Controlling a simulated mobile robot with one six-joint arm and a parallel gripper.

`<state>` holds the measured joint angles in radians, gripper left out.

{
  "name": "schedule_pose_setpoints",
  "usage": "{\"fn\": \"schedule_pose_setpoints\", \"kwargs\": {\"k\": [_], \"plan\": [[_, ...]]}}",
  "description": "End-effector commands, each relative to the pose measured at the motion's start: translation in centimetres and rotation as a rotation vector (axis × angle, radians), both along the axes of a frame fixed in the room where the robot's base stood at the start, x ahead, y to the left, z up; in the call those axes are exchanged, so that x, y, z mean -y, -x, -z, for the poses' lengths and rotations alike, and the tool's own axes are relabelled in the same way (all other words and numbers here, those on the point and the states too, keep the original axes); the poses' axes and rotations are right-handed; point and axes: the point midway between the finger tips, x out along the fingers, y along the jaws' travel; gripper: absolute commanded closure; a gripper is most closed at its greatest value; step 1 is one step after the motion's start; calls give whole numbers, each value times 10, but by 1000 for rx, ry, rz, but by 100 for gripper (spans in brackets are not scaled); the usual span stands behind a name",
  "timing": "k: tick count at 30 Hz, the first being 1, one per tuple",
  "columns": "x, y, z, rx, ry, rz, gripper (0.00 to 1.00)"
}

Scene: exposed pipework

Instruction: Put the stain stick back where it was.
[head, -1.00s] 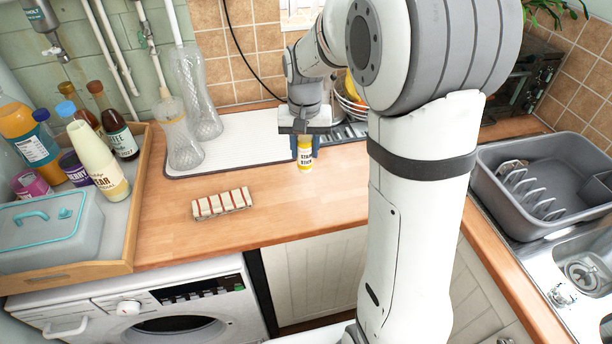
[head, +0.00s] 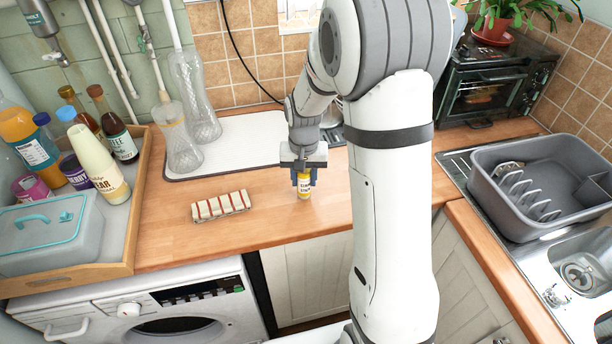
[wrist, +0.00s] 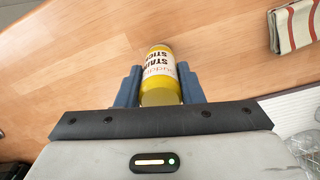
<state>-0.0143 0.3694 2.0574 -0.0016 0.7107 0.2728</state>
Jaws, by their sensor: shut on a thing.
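The stain stick (head: 304,184) is a small yellow cylinder with a white label reading "STAIN STICK". My gripper (head: 304,182) is shut on it, with blue fingers on both sides. It is held upright at the wooden counter, right of the folded striped cloth; I cannot tell whether its base touches the wood. In the wrist view the stain stick (wrist: 159,75) sits between the two fingers, its label facing the camera.
A folded red-striped cloth (head: 220,206) lies left of the gripper. A white mat (head: 245,139) with glass bottles lies behind. A wooden tray (head: 122,240) holds bottles at the left. A grey dish rack (head: 514,234) stands at the right. Counter around the stick is clear.

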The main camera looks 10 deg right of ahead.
Motion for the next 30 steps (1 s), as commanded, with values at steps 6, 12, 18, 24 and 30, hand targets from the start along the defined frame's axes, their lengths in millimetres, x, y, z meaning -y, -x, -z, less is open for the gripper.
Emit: {"fn": "schedule_pose_setpoints", "kwargs": {"k": [6,12,18,24,30], "plan": [[0,0,1,0,0,1,51],[1,0,1,0,0,1,44],[1,0,-4,0,0,2,44],[1,-1,-33,6,0,2,44],[1,-1,-78,6,0,2,44]]}}
